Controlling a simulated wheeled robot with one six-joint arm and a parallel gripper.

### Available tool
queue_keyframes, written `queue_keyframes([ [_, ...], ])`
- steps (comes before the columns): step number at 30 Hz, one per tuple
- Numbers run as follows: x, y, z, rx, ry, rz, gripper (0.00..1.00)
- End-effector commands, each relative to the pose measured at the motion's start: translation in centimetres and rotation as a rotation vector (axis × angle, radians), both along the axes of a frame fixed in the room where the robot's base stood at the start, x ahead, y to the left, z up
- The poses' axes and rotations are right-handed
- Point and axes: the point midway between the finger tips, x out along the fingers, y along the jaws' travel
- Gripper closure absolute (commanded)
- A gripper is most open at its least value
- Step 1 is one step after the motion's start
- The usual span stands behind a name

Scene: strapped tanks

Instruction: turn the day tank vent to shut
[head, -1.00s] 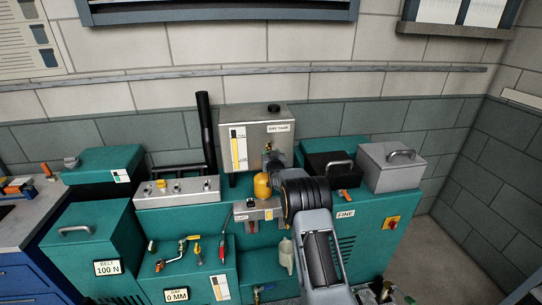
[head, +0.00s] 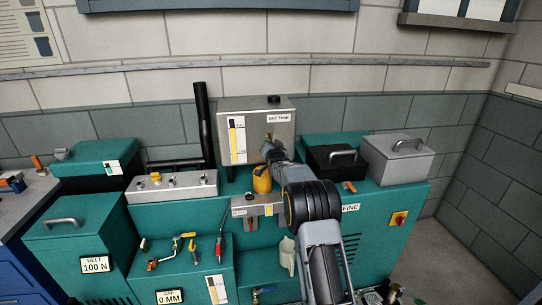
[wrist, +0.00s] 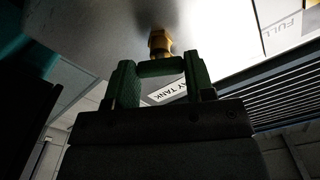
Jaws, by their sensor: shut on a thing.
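The day tank (head: 255,105) is a steel box with a DAY TANK label and a level gauge, standing on the teal machine. My gripper (head: 268,148) is at the lower right of its front face. In the wrist view, the tank's face (wrist: 105,25) fills the top, with a brass vent fitting (wrist: 160,42) on it. A green vent handle (wrist: 160,67) sits just in front of the fitting and spans between the fingertips. My gripper (wrist: 160,80) is shut on this handle. The handle is mostly hidden by my arm in the head view.
A yellow-orange canister (head: 262,181) hangs just below my gripper. A black box (head: 332,160) and a grey box (head: 395,158) with handles stand to the right. A black pipe (head: 204,125) rises left of the tank. The wall is close behind.

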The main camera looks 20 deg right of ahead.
Motion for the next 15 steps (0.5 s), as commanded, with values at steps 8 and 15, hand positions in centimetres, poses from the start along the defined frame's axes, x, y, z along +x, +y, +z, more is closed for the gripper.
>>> queue_keyframes([
  [8,0.0,-0.01,-0.39,0.255,-0.053,0.001,0.75],
  [15,0.01,-0.01,-0.17,0.478,-0.099,0.002,0.75],
])
